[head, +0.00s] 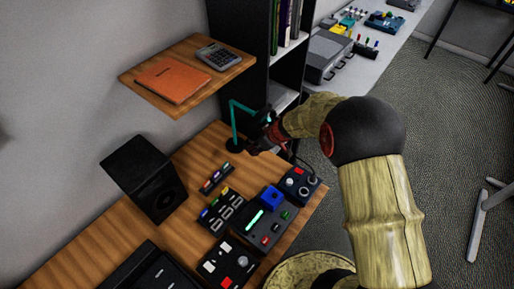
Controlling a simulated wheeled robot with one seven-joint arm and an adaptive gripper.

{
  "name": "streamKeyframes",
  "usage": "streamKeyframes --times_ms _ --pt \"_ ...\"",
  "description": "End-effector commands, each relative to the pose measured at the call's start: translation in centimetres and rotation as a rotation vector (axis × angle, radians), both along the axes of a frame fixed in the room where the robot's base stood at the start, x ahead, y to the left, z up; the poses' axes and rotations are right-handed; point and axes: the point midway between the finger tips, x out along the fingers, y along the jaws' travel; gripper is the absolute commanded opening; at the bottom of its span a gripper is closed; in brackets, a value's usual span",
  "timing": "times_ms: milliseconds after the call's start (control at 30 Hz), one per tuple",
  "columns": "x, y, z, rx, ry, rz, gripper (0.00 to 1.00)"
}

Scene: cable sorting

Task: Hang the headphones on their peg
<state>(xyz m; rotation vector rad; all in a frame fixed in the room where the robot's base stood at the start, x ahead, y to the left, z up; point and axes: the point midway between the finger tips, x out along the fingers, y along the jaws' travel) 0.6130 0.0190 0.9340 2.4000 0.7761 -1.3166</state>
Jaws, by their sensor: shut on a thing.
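A teal stand (234,122) with a round black base stands on the wooden desk near its back right corner. A teal arm at its top reaches right toward my gripper. My gripper (263,134) is at the right of this stand, shut on a dark thing, which appears to be the headphones (254,149). They are small and partly hidden by the gripper, so their band and cups cannot be told apart. I cannot tell whether they touch the teal arm.
Control boxes (266,222) with buttons and sliders cover the desk (205,148) below the gripper. A black speaker (143,178) stands left. A wall shelf (190,92) holds an orange notebook (172,82) and a calculator (219,56). A dark bookcase (236,30) rises behind the stand.

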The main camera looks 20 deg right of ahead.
Motion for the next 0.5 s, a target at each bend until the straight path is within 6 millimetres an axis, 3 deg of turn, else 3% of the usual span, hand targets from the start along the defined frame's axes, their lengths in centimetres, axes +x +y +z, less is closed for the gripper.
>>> streamKeyframes --times_ms 500 --pt "0.7 0.4 -1.4 -0.001 -0.003 0.001 0.0"
